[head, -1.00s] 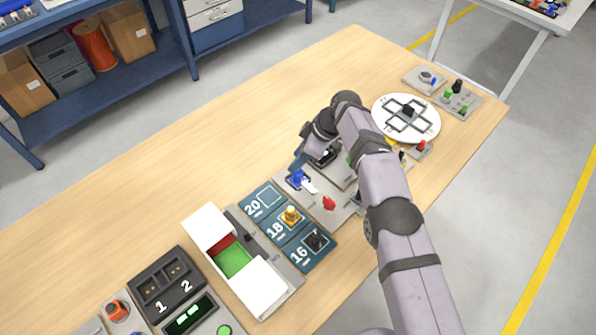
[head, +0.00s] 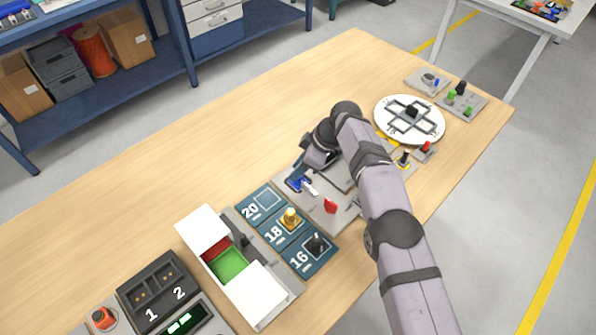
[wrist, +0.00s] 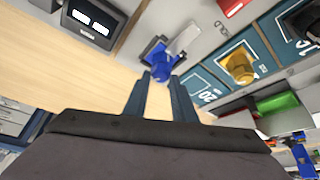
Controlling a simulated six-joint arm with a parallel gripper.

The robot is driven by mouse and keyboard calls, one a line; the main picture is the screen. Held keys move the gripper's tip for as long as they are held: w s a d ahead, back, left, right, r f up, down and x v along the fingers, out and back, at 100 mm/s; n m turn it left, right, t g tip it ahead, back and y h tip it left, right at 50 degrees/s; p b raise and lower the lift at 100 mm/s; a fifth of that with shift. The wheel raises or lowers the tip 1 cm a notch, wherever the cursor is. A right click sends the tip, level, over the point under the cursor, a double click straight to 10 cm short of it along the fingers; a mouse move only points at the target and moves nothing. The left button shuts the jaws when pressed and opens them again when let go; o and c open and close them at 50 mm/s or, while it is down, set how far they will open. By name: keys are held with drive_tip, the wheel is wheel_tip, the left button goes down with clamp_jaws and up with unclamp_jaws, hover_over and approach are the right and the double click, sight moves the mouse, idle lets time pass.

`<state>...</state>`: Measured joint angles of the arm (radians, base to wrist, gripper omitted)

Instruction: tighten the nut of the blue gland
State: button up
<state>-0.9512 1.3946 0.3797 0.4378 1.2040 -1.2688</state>
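The blue gland (head: 294,185) sits on a grey plate (head: 318,204) near the middle of the bench, partly hidden by my gripper in the head view. In the wrist view the blue gland (wrist: 160,62) stands straight ahead, in a dark blue holder. My gripper (wrist: 160,80) is open, with one finger on each side of the line to the gland. The fingertips are at or just short of its near end; I cannot tell whether they touch it. In the head view my gripper (head: 299,170) is right at the gland.
A white tab (head: 311,190) lies beside the gland, and a red part (head: 330,206) stands on the same plate. Pads marked 20, 18 and 16 lie nearby; a yellow gland (head: 291,217) and a black gland (head: 317,243) stand on 18 and 16. The bench behind is clear.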

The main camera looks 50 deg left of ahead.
drive_tip(key=shift+r+m+p, duration=0.1)
drive_tip(key=shift+m+p, duration=0.3)
drive_tip(key=m+t+p, duration=0.1)
drive_tip(key=m, duration=0.1)
drive_tip(key=m+t+p, duration=0.1)
drive_tip(key=m, duration=0.2)
drive_tip(key=shift+s+t+y, duration=0.1)
drive_tip(key=shift+t+y, duration=0.2)
drive_tip(key=m+t+p, duration=0.1)
drive_tip(key=m+p, duration=0.2)
drive_tip(key=shift+m+t+p, duration=0.4)
drive_tip(key=shift+m+t, duration=0.2)
drive_tip(key=shift+m, duration=1)
